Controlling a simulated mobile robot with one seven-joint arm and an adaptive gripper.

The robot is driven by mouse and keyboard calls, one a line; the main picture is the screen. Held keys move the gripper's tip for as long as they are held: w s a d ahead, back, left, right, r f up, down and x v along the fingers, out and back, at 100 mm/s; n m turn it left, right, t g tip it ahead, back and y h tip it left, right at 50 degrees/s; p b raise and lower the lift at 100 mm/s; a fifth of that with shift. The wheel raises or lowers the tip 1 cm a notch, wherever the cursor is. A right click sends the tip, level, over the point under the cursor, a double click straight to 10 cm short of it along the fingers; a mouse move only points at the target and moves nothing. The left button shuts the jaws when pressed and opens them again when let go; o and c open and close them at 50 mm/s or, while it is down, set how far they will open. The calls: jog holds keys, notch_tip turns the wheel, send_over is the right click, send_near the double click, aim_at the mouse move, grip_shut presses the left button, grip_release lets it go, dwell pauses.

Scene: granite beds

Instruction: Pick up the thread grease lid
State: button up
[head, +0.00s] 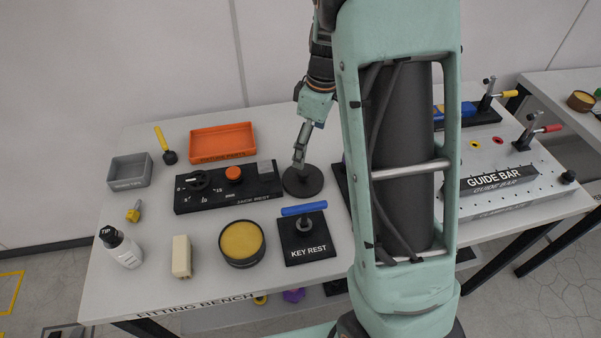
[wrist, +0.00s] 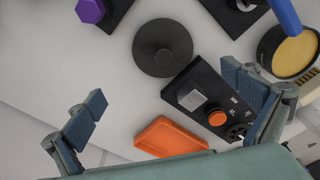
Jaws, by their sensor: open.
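The thread grease lid looks to be the dark round disc with a small raised knob (head: 303,183), lying flat on the bench behind the key rest. My gripper (head: 299,163) points down and appears just above or behind the lid in the head view, covering part of its far edge. In the wrist view the lid (wrist: 162,47) is wholly visible at upper middle, beyond my open fingers (wrist: 168,106) and not between them. Nothing is held. The open tin of yellow grease (head: 242,243) stands nearer the front of the bench, also showing in the wrist view (wrist: 296,52).
The black key rest (head: 305,245) with a blue-handled key is in front. An orange tray (head: 222,142) stands at the back. My column hides the bench to the right.

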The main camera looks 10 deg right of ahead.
aim_at(304, 171)
jog(key=f, duration=0.5)
jog(key=shift+w+a+f, duration=0.15)
jog(key=shift+a, duration=0.15)
jog(key=shift+a+f+p, duration=0.1)
jog(key=shift+f+p, duration=0.25)
jog(key=shift+f, duration=0.25)
jog(key=shift+a+f, duration=0.15)
jog(key=shift+f, duration=0.9)
jog(key=shift+a+f, duration=0.15)
jog(key=shift+f, duration=0.9)
